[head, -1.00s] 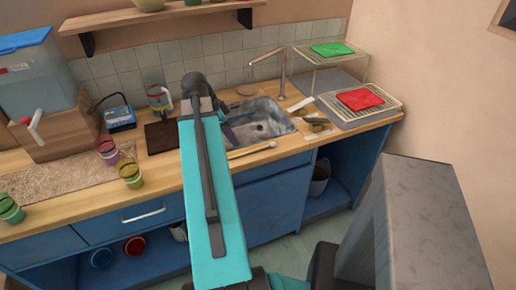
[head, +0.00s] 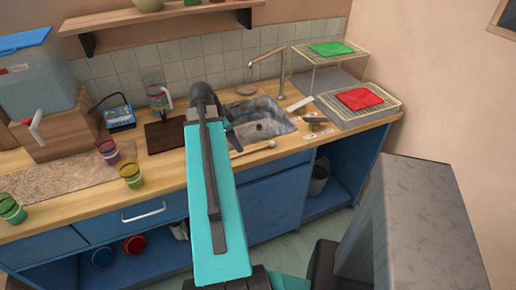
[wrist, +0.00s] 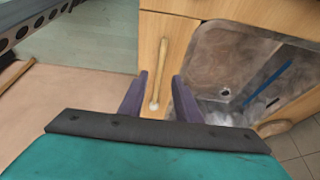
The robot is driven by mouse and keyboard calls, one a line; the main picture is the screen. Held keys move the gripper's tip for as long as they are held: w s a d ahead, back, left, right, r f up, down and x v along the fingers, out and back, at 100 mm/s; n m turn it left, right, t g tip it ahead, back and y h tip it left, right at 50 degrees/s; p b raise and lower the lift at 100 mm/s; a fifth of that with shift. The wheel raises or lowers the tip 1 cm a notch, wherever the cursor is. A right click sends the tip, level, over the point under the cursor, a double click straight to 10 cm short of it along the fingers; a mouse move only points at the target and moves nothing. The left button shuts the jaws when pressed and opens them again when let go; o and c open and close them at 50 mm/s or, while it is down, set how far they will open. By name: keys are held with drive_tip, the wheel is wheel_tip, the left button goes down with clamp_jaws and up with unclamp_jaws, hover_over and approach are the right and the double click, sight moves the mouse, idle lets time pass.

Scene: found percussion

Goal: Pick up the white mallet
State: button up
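The white mallet lies on the wooden counter in front of the sink. Its pale head (wrist: 154,106) and thin wooden handle (wrist: 163,55) show in the wrist view, and the handle shows in the head view (head: 255,149). My gripper (wrist: 158,90) is open, with one purple finger on each side of the mallet near its head. No contact shows between fingers and mallet. The gap in height cannot be told. In the head view my arm hides part of the counter left of the mallet.
The sink (head: 262,123) lies just behind the mallet, with a tap (head: 281,75). Small items (head: 317,122) lie right of it. A rack (head: 378,99) holds a red cloth-like item (head: 360,98). Cups (head: 131,176) and a dark board (head: 163,136) stand left.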

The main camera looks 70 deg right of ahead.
sight(243, 153)
drive_tip(key=shift+p+x, duration=0.8)
drive_tip(key=shift+x, duration=1.5)
clamp_jaws()
